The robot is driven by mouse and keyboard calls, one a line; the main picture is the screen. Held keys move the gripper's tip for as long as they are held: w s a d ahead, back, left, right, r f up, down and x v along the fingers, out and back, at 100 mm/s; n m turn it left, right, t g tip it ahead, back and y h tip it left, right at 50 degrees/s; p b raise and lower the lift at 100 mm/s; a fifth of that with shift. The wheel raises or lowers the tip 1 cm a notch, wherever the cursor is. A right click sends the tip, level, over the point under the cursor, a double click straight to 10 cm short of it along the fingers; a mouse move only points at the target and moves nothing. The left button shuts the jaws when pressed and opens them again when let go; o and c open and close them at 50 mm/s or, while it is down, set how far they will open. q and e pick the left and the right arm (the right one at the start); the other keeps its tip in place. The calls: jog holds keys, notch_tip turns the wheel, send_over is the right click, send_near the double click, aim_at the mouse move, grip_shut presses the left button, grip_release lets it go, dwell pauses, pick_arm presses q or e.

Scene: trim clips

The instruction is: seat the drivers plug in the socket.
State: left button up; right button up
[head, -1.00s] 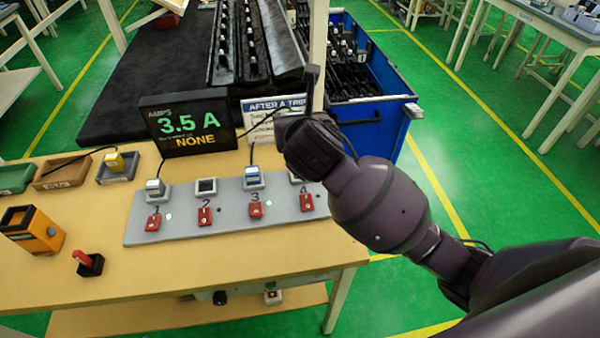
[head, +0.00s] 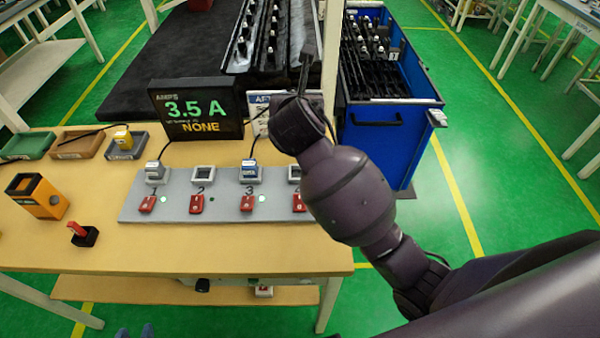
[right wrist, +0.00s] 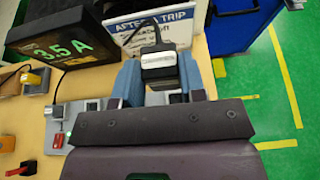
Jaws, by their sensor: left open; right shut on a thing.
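In the right wrist view, my right gripper (right wrist: 159,82) is shut on a dark plug (right wrist: 158,64) with a pale label and a black cable. In the head view my own wrist hides this plug. The grey socket strip (head: 222,211) has positions numbered from 1. The socket at the right end (head: 294,174) is partly hidden by my right arm. Only the tips of my open left gripper (head: 135,331) show at the bottom edge.
An amp display (head: 197,110) reading 3.5 A and a partly covered sign (head: 258,113) stand behind the strip. Red switches (head: 196,204) line its front. A yellow plug (head: 123,140) lies in a tray. An orange box (head: 38,196) stands left. A blue cart (head: 385,145) stands beyond the table.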

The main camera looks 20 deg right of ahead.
notch_tip(320, 180, down, 20)
jog(key=shift+d+f+b, duration=0.15)
jog(key=shift+b, duration=0.95)
jog(key=shift+f, duration=0.1)
jog(key=o, duration=0.9)
jog(key=shift+o, duration=0.2)
jog(key=v, duration=1.2)
jog(key=shift+p, duration=0.4)
